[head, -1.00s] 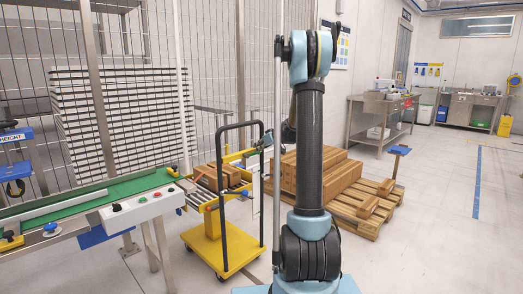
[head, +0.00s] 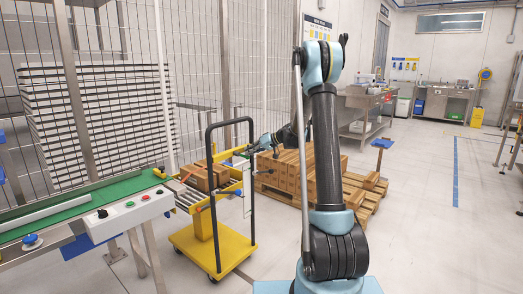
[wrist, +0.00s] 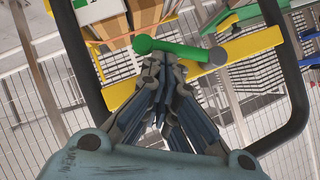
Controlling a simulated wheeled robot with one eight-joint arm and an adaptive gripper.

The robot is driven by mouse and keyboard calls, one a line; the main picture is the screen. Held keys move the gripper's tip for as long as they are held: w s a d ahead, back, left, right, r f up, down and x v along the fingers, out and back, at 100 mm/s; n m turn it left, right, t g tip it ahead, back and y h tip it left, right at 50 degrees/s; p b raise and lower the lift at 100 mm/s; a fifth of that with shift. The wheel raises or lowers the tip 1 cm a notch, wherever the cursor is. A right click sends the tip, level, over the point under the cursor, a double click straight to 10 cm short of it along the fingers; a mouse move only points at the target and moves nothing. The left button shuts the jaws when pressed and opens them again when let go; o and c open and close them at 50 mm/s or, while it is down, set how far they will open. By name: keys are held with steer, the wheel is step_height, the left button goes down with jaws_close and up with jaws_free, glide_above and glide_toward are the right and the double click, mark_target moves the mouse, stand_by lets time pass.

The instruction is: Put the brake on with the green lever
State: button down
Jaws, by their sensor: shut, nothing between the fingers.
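The green lever (wrist: 180,50) lies across the top of my gripper's fingers in the wrist view, in front of a yellow bar (wrist: 240,47). It has a round knob at its left end and a round hub at its right end. My gripper (wrist: 166,62) is shut and empty, its fingertips right at the lever's near side; I cannot tell whether they touch. In the head view my gripper (head: 256,146) is beside the yellow cart's frame, and the lever is too small to make out clearly.
The yellow cart (head: 203,246) has a black tube handle (head: 252,190) close to my arm. Brown boxes (head: 205,175) sit on its rollers. A green conveyor (head: 110,192) stands left, and a pallet of boxes (head: 285,170) stands behind my arm. Floor at right is open.

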step_height(320, 180, down, 7)
steer(key=s+a+m+g+y, duration=0.2)
steer(key=m+y, duration=0.3)
steer(key=m, duration=0.2)
steer(key=shift+s+r+y, duration=0.15)
steer(key=shift+r+y, duration=0.05)
steer(key=shift+y, duration=0.1)
steer(key=shift+d, duration=0.1)
stand_by(0.6)
steer(key=d, duration=0.8)
steer(key=w+d, duration=0.1)
steer(key=d, duration=0.4)
steer(key=shift+w+f, duration=0.1)
steer(key=shift+f, duration=0.05)
